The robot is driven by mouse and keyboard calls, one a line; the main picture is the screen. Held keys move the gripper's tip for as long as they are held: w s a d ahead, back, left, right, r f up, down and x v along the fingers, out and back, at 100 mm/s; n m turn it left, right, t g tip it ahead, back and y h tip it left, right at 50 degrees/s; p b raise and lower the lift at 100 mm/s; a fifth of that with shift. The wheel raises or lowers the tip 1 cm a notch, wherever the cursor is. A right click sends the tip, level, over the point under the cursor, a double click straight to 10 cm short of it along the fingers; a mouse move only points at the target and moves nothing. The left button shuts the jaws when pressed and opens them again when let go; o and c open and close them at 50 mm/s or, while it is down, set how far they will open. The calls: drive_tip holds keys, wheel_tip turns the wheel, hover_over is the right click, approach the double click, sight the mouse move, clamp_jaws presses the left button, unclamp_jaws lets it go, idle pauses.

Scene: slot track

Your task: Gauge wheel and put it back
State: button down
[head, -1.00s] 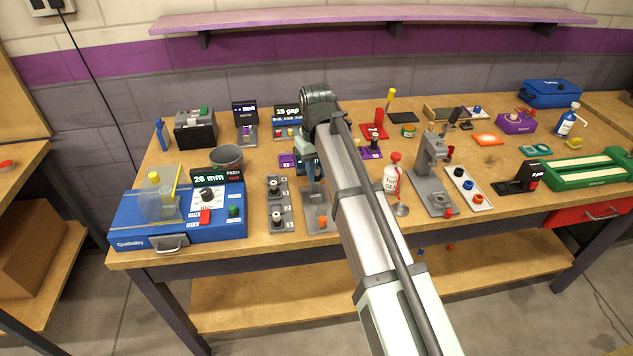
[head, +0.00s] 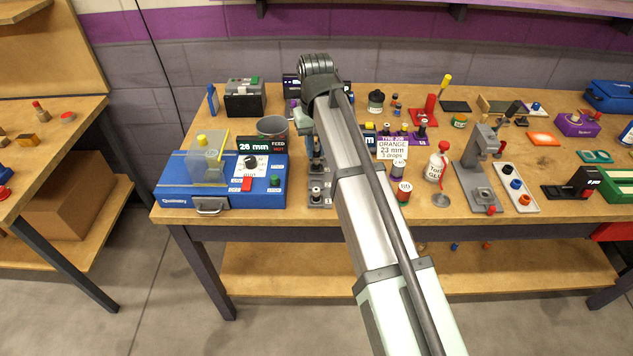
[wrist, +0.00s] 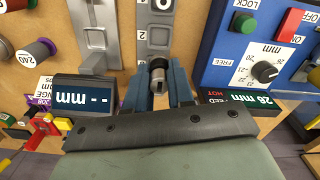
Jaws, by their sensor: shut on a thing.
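My gripper (wrist: 157,84) is shut on a small dark wheel with a metal end (wrist: 158,68) in the wrist view. The held wheel is over or in the lower part of the grey numbered rack (wrist: 153,30); I cannot tell if it touches the rack. A silver wheel (wrist: 163,5) sits farther along this rack. The gauge's display (wrist: 85,98) reads "-- mm", left of my gripper. In the head view my arm hides the gripper and part of the rack, where dark-and-silver wheels (head: 316,191) show.
The blue machine (head: 222,190) reading 26 mm stands close beside the rack; its dial (wrist: 264,71) is right of my gripper. A job card (head: 393,148) says orange, 23 mm, 3 drops. A glue bottle (head: 438,162) and grey press (head: 478,160) stand to the right.

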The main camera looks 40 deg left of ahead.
sight(316, 184)
drive_tip(key=shift+f, duration=4.9)
drive_tip(key=shift+f, duration=0.1)
drive_tip(key=c, duration=1)
unclamp_jaws()
wheel_tip(316, 184, up, 12)
drive_tip(key=shift+r, duration=0.1)
